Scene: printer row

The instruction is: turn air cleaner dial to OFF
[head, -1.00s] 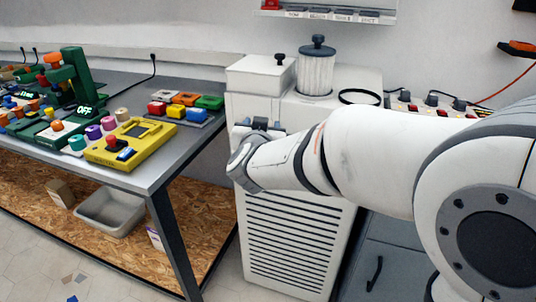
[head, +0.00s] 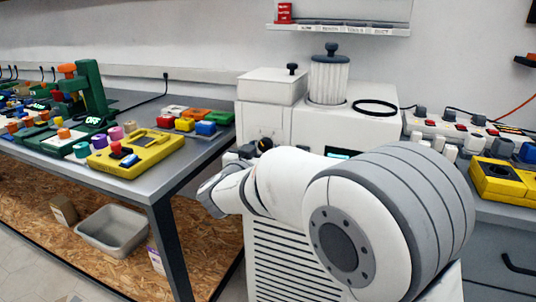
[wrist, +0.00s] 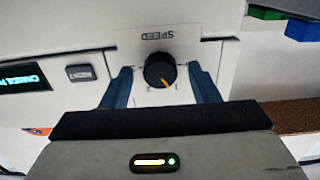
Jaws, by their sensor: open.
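The air cleaner is a white cabinet with a slatted front (head: 285,255), in the middle of the head view behind my arm. Its black dial (wrist: 159,72) shows in the wrist view under an upside-down SPEED label (wrist: 168,36). In the head view my arm hides most of the front panel.
A lit display (wrist: 25,80) and a small button (wrist: 80,72) sit left of the dial in the wrist view. The workbench (head: 180,165) with a yellow control box (head: 135,152) stands left of the cabinet. A ribbed canister (head: 328,80) stands on top.

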